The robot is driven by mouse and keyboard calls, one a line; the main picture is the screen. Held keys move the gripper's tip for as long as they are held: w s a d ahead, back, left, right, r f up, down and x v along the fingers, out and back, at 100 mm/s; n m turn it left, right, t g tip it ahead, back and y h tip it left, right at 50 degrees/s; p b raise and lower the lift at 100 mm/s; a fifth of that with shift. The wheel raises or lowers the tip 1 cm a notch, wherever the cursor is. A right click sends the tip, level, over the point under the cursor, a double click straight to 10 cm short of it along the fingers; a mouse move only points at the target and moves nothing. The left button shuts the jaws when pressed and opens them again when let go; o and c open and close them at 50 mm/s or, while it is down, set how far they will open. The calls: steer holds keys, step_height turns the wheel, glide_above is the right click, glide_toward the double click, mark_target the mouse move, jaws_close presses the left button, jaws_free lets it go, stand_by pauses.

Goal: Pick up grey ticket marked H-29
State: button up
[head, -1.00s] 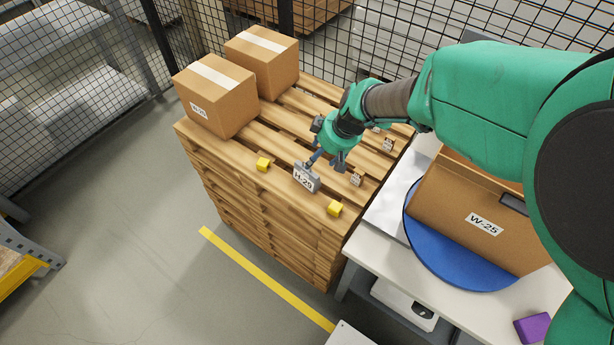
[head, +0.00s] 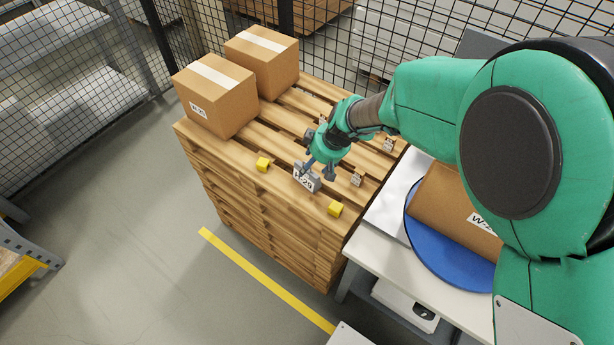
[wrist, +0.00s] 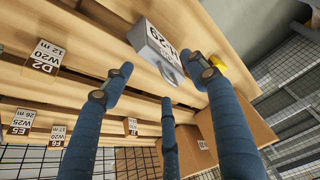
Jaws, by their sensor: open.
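The grey ticket marked H-29 (head: 306,181) stands on top of the wooden pallet stack near its front edge, between two yellow blocks. Contact cannot be told.
Yellow blocks (head: 263,164) and (head: 334,209) flank the ticket. Small labelled wooden blocks (wrist: 44,57) stand beside it. Two cardboard boxes (head: 215,98) sit at the pallet's back left. A blue turntable (head: 450,262) with a carton is at right. Mesh fencing stands behind.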

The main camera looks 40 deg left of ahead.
mark_target(307, 173)
steer(key=shift+b+x, duration=0.4)
steer(key=shift+x, duration=2.15)
steer(key=shift+d, duration=0.1)
steer(key=c, duration=0.9)
